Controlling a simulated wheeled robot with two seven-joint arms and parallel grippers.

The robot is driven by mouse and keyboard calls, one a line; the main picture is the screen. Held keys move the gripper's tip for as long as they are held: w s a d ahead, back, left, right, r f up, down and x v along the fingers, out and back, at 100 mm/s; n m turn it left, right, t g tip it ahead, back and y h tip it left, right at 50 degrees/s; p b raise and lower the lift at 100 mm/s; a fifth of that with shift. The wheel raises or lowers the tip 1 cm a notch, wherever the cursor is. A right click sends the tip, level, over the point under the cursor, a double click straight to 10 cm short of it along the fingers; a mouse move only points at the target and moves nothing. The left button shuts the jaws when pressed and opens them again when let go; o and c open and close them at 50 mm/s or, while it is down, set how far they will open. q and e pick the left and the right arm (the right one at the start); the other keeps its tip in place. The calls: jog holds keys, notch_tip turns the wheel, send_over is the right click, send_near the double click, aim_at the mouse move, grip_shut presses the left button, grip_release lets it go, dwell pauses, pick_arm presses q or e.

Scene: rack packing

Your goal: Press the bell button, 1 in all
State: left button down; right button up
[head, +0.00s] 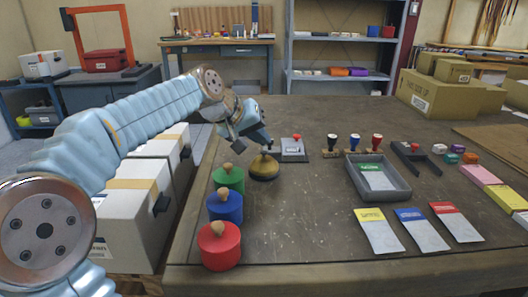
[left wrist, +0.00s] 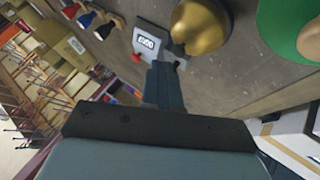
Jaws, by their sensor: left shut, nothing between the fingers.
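A golden dome-shaped bell (head: 264,169) sits on the table near its left side, behind the green lidded pot. The left wrist view shows its rounded golden top (left wrist: 200,26) close by. My left gripper (head: 268,149) points down at the bell's top in the head view, its fingers shut and empty. In the left wrist view its fingertips (left wrist: 165,70) lie beside the bell in the picture; I cannot tell whether they touch it. A grey device (head: 293,147) with a white display and a red knob stands just behind right of the bell. My right gripper is not in view.
Green (head: 229,179), blue (head: 225,206) and red (head: 219,246) lidded pots line the left table edge. Several stamps stand in a rack (head: 340,153) behind a grey tray (head: 379,187). Cards lie at the front right. The table centre is clear.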

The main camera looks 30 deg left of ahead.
pick_arm(q)
jog(key=shift+f, duration=0.1)
dwell(0.6)
jog(key=shift+f+b, duration=0.3)
jog(key=shift+b, duration=0.05)
jog(key=shift+f+b, duration=0.4)
jog(key=shift+f, duration=0.05)
dwell(0.5)
jog(key=shift+r, duration=0.1)
dwell(0.3)
jog(key=shift+r+p, duration=0.75)
jog(key=shift+p, duration=0.1)
jog(key=shift+r, duration=0.1)
notch_tip(320, 180, up, 3)
jog(key=p, duration=0.2)
jog(key=shift+p, duration=0.35)
jog(key=shift+r, duration=0.9)
